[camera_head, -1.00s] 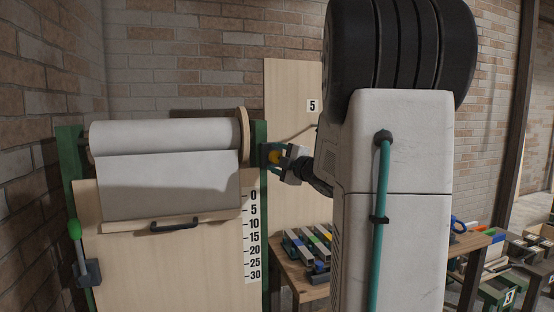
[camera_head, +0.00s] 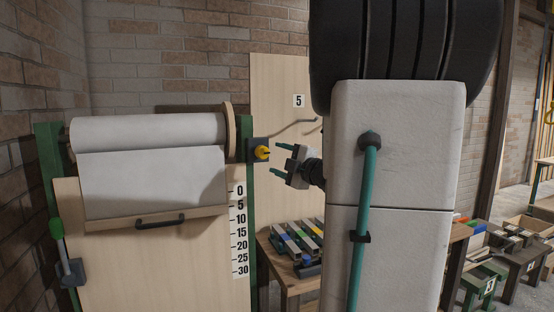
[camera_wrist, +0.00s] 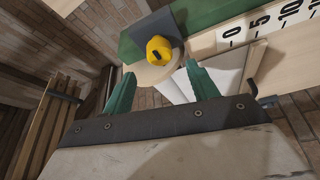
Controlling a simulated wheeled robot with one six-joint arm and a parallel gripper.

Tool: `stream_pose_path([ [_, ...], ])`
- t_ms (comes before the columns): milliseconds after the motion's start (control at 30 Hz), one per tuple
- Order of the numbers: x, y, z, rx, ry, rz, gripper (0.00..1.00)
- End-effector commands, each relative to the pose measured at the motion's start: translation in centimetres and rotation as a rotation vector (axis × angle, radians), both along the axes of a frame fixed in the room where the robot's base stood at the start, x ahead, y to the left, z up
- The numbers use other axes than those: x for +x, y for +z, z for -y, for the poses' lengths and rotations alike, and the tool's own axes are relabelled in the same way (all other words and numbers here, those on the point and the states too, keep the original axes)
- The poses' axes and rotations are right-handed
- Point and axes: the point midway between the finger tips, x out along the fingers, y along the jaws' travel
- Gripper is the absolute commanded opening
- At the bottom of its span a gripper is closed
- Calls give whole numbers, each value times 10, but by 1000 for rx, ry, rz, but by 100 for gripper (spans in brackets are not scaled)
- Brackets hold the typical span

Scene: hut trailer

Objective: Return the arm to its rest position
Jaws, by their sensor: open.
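My gripper (camera_head: 280,158) is open and empty, with two green fingers pointing left in the head view. It stands a little to the right of a yellow knob (camera_head: 262,153) on a dark mount at the right green post of the paper-roll stand, with a clear gap between them. In the wrist view the open fingers (camera_wrist: 162,92) show with nothing between them, and the yellow knob (camera_wrist: 159,50) lies beyond them. My white arm links fill the right middle of the head view and hide part of the room.
The paper roll (camera_head: 148,131) hangs on the stand, its sheet down to a bar with a black handle (camera_head: 160,220). A number scale (camera_head: 239,230) runs beside it. A low table holds coloured blocks (camera_head: 300,240). Boxes (camera_head: 500,240) stand at the right.

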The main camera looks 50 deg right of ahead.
Motion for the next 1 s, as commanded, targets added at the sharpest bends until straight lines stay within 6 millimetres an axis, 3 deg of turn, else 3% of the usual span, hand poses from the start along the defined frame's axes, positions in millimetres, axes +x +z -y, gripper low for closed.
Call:
stream_pose_path([
  [467,0,0,1,8,-2,0,59],
  [567,-1,-9,12,49,-55,-35,59],
  [667,-11,-30,39,154,-200,-96,59],
  [800,-43,-69,72,380,-497,-191,59],
  [900,-60,-91,64,551,-675,-250,59],
  [1000,-74,-113,37,723,-823,-316,59],
])
